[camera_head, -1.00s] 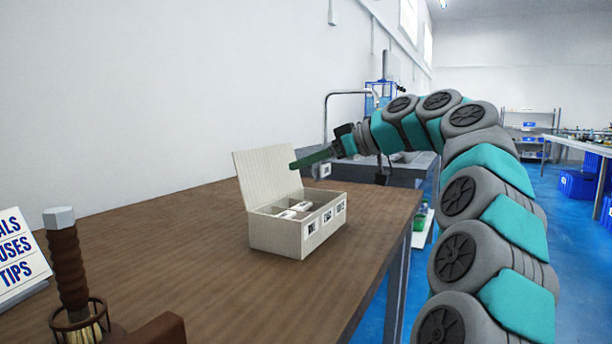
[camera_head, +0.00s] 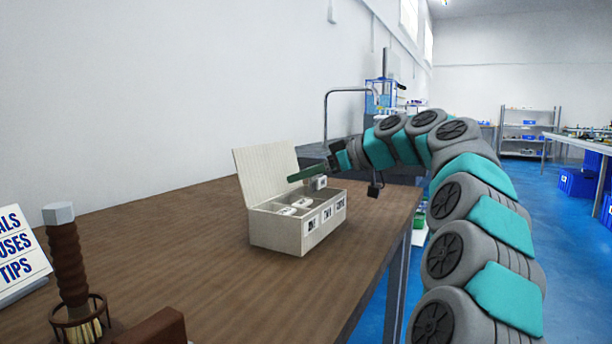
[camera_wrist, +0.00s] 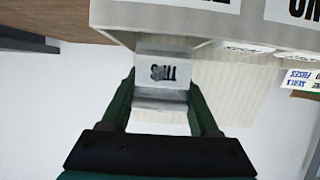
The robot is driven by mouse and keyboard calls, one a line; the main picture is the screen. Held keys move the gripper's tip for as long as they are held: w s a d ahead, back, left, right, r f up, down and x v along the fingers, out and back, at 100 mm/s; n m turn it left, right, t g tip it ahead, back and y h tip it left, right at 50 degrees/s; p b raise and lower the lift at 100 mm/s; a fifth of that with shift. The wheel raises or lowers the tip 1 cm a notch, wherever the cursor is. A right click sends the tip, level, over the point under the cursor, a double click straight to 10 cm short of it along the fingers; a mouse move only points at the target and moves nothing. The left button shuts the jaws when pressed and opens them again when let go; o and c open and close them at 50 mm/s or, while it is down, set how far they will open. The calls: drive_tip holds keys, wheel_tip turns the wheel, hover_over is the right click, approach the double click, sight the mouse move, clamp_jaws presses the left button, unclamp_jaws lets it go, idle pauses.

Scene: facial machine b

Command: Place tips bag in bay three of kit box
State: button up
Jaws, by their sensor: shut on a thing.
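The kit box (camera_head: 276,233) stands on the table with its lid (camera_head: 267,172) open and labels along its front. Its bays are separated by dividers, and white packets (camera_head: 295,207) lie in the left and middle bays. My gripper (camera_head: 308,176) is over the right end of the box. It is shut on the tips bag (camera_head: 320,183), a small whitish packet hanging just above the right bay. In the wrist view, the bag (camera_wrist: 160,72) sits between the green fingers, its TIPS label upside down, close to the box wall (camera_wrist: 160,14). The right bay's inside is mostly hidden.
The brown table (camera_head: 190,255) is clear left of the box. A hammer-like tool (camera_head: 67,262) in a holder and a sign (camera_head: 18,250) stand at the near left. The table's right edge is close to the box. A grey sink unit with a tap (camera_head: 325,120) is behind.

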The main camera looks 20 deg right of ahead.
drive_tip(key=shift+f+b, duration=0.35)
drive_tip(key=shift+b, duration=0.05)
drive_tip(key=shift+f+b, duration=0.25)
drive_tip(key=shift+b, duration=0.05)
drive_tip(key=o, duration=1.4)
drive_tip(key=shift+c, duration=0.2)
drive_tip(key=shift+r+p, duration=0.5)
drive_tip(key=shift+p, duration=0.05)
drive_tip(key=p+v, duration=0.1)
drive_tip(key=v, duration=1.1)
